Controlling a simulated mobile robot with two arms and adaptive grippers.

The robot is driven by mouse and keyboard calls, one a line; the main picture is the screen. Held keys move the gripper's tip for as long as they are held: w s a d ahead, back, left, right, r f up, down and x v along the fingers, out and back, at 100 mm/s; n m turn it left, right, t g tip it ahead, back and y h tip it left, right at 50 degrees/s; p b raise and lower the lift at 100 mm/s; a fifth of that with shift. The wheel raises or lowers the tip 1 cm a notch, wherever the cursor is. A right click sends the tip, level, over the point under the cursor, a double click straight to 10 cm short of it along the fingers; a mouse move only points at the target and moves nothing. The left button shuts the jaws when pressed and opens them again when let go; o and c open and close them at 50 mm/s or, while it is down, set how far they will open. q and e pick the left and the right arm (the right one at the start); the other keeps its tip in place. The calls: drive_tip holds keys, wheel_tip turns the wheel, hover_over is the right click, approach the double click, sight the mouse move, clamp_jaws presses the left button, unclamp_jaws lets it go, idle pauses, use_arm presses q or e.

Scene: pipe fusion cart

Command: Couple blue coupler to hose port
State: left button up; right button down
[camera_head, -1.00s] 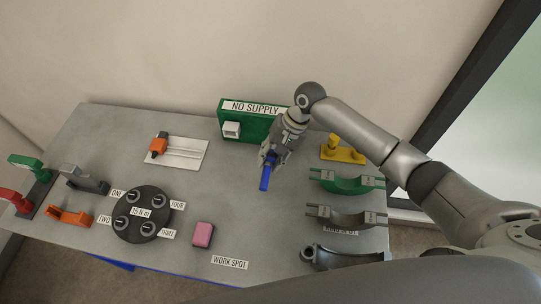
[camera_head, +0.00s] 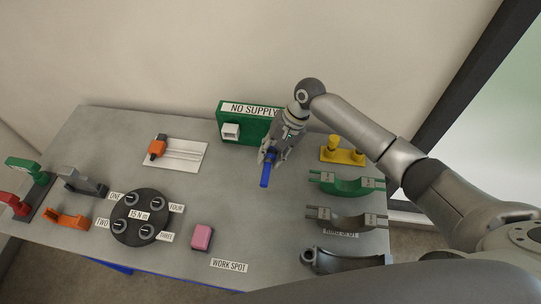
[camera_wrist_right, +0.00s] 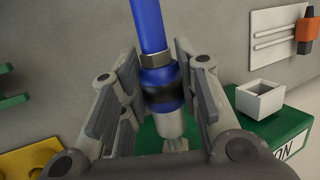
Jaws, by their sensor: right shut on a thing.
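My right gripper (camera_head: 272,156) is shut on the blue coupler (camera_head: 265,176), in front of the green "NO SUPPLY" box. In the right wrist view the coupler (camera_wrist_right: 157,75) sits between the fingers, with a blue hose end, a metal nut, a dark band and a silver tip. The green box (camera_head: 223,109) stands at the back of the table and carries a white square port (camera_head: 230,131). In the right wrist view the white port (camera_wrist_right: 262,99) is right of the gripper, apart from the coupler. My left gripper is not in view.
A yellow stand (camera_head: 343,155) and a green cradle (camera_head: 346,184) are right of the gripper. A white plate with an orange slider (camera_head: 157,147) lies left. A dark round plate (camera_head: 140,229) and a pink block (camera_head: 202,237) are nearer the front. The table centre is clear.

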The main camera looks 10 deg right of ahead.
drive_tip(key=shift+w, duration=0.25)
drive_tip(key=shift+w+d, duration=0.15)
drive_tip(key=shift+w, duration=0.15)
drive_tip(key=shift+w+d+b, duration=0.25)
drive_tip(key=shift+w+b, duration=0.15)
drive_tip(key=shift+w, duration=0.1)
drive_tip(key=c, duration=1)
unclamp_jaws()
drive_tip(key=v, duration=1.2)
